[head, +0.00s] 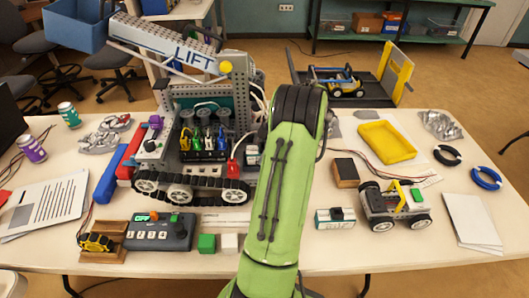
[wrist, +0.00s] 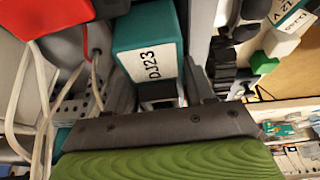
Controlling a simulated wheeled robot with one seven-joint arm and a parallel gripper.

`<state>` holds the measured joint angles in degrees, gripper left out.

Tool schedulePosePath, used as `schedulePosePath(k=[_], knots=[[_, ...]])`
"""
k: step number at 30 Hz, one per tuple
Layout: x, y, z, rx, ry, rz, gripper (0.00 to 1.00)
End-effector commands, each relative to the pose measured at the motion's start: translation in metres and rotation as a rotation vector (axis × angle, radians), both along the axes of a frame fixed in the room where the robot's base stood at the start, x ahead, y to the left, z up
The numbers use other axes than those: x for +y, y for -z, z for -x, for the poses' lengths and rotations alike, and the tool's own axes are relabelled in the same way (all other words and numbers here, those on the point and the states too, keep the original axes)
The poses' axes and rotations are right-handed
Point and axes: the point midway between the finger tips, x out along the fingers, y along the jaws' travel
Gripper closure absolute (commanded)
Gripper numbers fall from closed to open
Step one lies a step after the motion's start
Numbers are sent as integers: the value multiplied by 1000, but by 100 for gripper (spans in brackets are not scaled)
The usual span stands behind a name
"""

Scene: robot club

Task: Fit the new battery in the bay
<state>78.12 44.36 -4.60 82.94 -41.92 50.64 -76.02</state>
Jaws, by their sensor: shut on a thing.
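A teal block with a white "DJ23" label, seemingly a battery (wrist: 150,50), is between the fingers of my gripper (wrist: 158,88), which is shut on it in the wrist view. In the head view my green arm hides my gripper and most of what is in front of it. The large tracked robot (head: 205,125) with the "LIFT" arm stands left of my arm. I cannot tell whether the held block is inside a bay. A second labelled teal block (head: 335,218) with a dark top lies on the table right of my arm; its "12 V" label shows in the wrist view (wrist: 285,12).
Green (head: 207,243) and white (head: 228,243) cubes, a switch box (head: 160,231), a small wheeled robot (head: 395,207) and a yellow tray (head: 387,142) are on the table.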

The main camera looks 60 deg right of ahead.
Motion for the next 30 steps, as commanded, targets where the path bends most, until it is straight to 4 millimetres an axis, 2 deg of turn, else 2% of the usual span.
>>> schedulePosePath(k=[1, 2, 3, 8, 9, 21, 30], knots=[[5, 20, 6, 24, 13, -40, 100], [5, 20, 7, 24, 13, -40, 100], [5, 20, 7, 24, 13, -40, 44], [6, 20, 7, 24, 13, -41, 19], [6, 20, 7, 25, 13, -42, 17], [7, 20, 8, 28, 12, -46, 17], [7, -1, 8, 28, 14, -47, 17]])
